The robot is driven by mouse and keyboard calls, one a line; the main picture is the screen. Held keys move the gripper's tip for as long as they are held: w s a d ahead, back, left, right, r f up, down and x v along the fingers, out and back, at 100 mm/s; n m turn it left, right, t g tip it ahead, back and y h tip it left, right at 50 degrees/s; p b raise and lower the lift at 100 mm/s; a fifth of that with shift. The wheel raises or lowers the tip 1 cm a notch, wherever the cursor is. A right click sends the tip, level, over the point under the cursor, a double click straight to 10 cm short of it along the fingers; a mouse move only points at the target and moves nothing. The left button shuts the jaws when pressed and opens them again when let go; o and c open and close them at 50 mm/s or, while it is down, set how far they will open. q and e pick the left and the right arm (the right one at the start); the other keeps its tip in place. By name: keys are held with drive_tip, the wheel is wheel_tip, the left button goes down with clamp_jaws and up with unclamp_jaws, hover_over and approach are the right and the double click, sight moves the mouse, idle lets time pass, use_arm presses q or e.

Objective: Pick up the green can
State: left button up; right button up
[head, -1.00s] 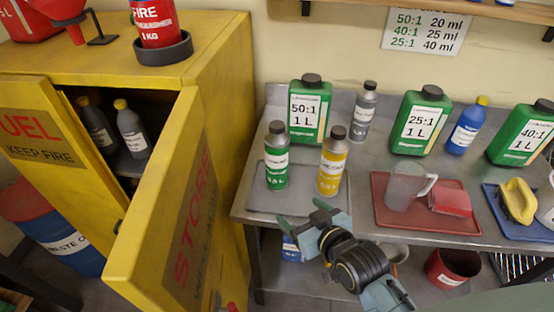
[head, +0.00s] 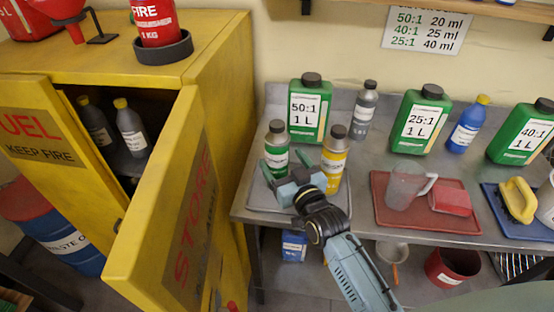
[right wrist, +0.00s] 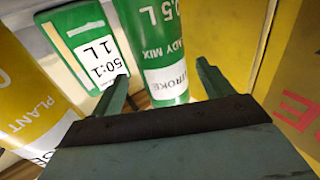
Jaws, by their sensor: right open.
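The green can (head: 276,150) is a slim upright bottle with a grey cap and a white label. It stands on the grey tray at the left end of the bench. My right gripper (head: 286,170) is open just in front of it, low on the can, and hides its lower part. In the right wrist view the green can (right wrist: 160,45) shows ahead between the open fingertips, not clasped. A yellow can (head: 335,158) stands close on the right, partly behind the gripper. My left gripper is not in view.
A green 50:1 jug (head: 309,112) and a grey bottle (head: 364,110) stand behind. A yellow cabinet (head: 220,100) with an open door is on the left. A red tray (head: 384,218) with a clear jug (head: 405,187) lies to the right.

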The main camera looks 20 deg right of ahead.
drive_tip(key=w, duration=0.5)
drive_tip(key=shift+w+a+r, duration=0.15)
drive_tip(key=shift+a+r, duration=0.1)
drive_tip(key=shift+a, duration=0.1)
drive_tip(key=c, duration=1.1)
